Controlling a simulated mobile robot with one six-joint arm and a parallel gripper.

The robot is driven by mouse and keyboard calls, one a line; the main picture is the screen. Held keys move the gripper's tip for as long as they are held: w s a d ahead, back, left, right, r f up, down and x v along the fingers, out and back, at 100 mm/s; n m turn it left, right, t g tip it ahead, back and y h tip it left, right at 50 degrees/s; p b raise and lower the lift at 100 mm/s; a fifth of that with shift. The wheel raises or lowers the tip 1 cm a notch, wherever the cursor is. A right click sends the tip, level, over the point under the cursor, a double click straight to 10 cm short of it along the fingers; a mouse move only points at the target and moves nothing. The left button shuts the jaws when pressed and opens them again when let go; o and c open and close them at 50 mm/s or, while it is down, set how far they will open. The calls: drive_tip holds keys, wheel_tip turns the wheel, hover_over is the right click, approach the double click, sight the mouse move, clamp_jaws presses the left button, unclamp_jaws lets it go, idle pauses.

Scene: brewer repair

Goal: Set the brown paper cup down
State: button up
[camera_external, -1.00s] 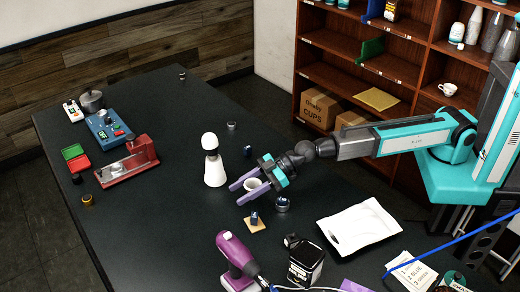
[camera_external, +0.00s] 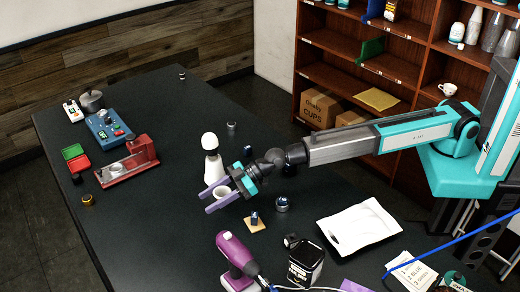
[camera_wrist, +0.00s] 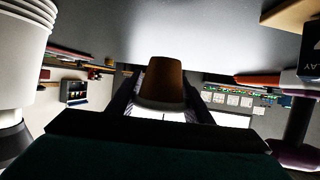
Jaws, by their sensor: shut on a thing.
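The brown paper cup (camera_wrist: 162,80) stands between the two fingers in the wrist view. In the external view the cup (camera_external: 222,191) shows mostly its pale rim and inside, and it looks upright. My gripper (camera_external: 206,201) is shut on the cup, with its purple fingers on either side. It is just in front of the tall white-and-dark stack (camera_external: 212,168). I cannot tell whether the cup's base touches the dark table (camera_external: 150,220).
A small blue item on a tan pad (camera_external: 254,222) and a metal ring-like piece (camera_external: 282,204) lie right of the gripper. A purple drill (camera_external: 236,258) is in front. A red device (camera_external: 127,162) stands left. The table between is bare.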

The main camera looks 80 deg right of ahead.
drive_tip(key=shift+w+a, duration=0.2)
drive_tip(key=shift+w, duration=0.3)
drive_tip(key=shift+w+a+f+p, duration=0.15)
drive_tip(key=shift+w+p, duration=0.2)
drive_tip(key=shift+w, duration=0.1)
drive_tip(key=shift+f+p, duration=0.7)
drive_tip(key=shift+f, duration=0.85)
drive_tip(key=shift+s+f, duration=0.1)
drive_tip(key=shift+f, duration=0.05)
drive_tip(key=shift+f+b, duration=0.2)
drive_tip(key=shift+b, duration=0.1)
drive_tip(key=o, duration=1)
drive_tip(key=shift+r+p, duration=0.25)
drive_tip(key=shift+p, duration=0.1)
